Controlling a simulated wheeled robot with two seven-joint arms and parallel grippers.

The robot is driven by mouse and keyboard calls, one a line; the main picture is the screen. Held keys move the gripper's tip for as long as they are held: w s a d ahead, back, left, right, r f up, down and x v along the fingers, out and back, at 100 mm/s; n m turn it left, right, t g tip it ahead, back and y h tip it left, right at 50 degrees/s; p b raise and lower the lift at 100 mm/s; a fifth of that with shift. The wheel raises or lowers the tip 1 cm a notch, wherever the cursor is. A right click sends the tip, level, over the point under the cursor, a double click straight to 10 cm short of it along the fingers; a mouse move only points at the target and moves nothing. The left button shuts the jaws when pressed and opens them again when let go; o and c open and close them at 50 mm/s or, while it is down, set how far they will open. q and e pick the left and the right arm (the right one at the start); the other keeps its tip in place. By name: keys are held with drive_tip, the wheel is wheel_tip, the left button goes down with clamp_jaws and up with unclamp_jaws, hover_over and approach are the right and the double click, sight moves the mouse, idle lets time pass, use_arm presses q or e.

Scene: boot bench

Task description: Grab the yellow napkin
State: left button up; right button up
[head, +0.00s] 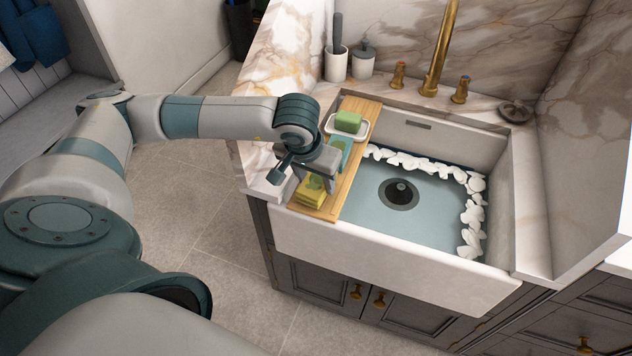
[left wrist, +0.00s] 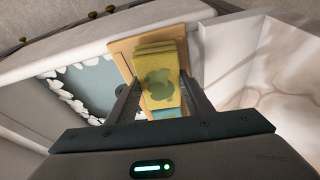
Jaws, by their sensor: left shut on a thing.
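The yellow napkin (head: 312,190) is folded in a stack at the near end of a wooden board (head: 347,199) laid across the left side of the sink. It bears a darker green print, which shows clearly in the left wrist view, where the napkin (left wrist: 158,85) lies between the two fingers. My left gripper (head: 316,183) is over the board and shut on the yellow napkin; its fingers also show in the left wrist view (left wrist: 160,100). The arm hides part of the napkin in the head view. My right gripper is not in view.
A green sponge (head: 347,122) sits in a white dish (head: 361,132) at the board's far end, with a teal cloth (head: 345,150) beside it. White stones line the sink (head: 370,265). A brass faucet (head: 440,50) and two pots stand behind.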

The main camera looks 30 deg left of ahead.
use_arm(q)
wheel_tip(320, 180, up, 3)
drive_tip(key=shift+p, duration=0.35)
drive_tip(key=w+d+r, duration=0.5)
drive_tip(key=d+r, duration=0.1)
drive_tip(key=d, duration=0.4)
drive_tip(key=shift+w+d+r, duration=0.15)
drive_tip(key=shift+w+r, duration=0.05)
drive_tip(key=shift+r, duration=0.15)
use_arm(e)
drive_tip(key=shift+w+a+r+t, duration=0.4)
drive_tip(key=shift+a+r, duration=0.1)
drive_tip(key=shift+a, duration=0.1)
use_arm(q)
drive_tip(key=shift+r, duration=0.1)
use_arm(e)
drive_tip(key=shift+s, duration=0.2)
